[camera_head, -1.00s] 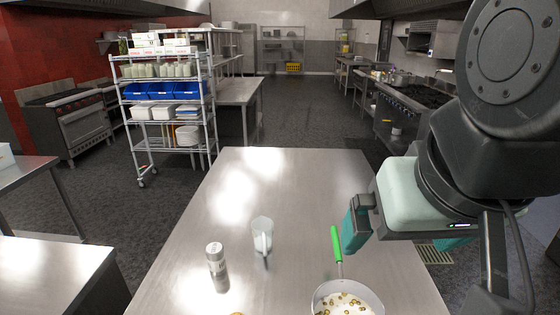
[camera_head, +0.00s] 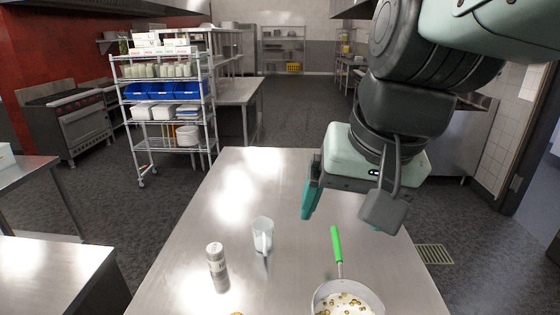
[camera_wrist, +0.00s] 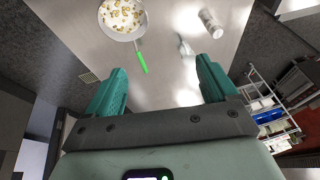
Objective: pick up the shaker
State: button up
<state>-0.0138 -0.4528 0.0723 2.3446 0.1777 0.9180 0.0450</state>
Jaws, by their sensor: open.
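The shaker (camera_head: 216,262) stands upright on the steel table (camera_head: 228,190), near its left edge. In the wrist view the shaker (camera_wrist: 211,23) shows near the top, right of centre. My gripper (camera_head: 309,200) is above the table, to the right of the shaker and well apart from it. In the wrist view my gripper (camera_wrist: 160,85) has its two teal fingers spread wide, with nothing between them but the table below.
A clear measuring cup (camera_head: 262,235) stands just right of the shaker. A pan (camera_head: 376,298) with food and a green handle (camera_head: 336,243) sits at the front right. The far part of the table is bare. A wire shelf (camera_head: 150,147) stands behind on the left.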

jog(key=w+a+f+m+g+y, duration=0.25)
jog(key=w+a+f, duration=0.35)
jog(key=w+a, duration=0.4)
jog(key=m+y, duration=1.4)
jog(key=m, duration=0.2)
send_over(224, 257)
jog(key=a, duration=0.1)
jog(key=shift+t, duration=0.35)
notch_tip(224, 257, down, 27)
jog(key=shift+r, duration=0.2)
jog(key=shift+w+f, duration=0.15)
jog(key=shift+f, duration=0.25)
notch_tip(224, 257, down, 7)
jog(key=shift+w+a+r, duration=0.1)
jog(key=shift+a, duration=0.65)
jog(key=shift+w+a+r, duration=0.1)
jog(key=shift+a, duration=0.65)
jog(key=shift+s, duration=0.1)
jog(key=shift+c, duration=0.3)
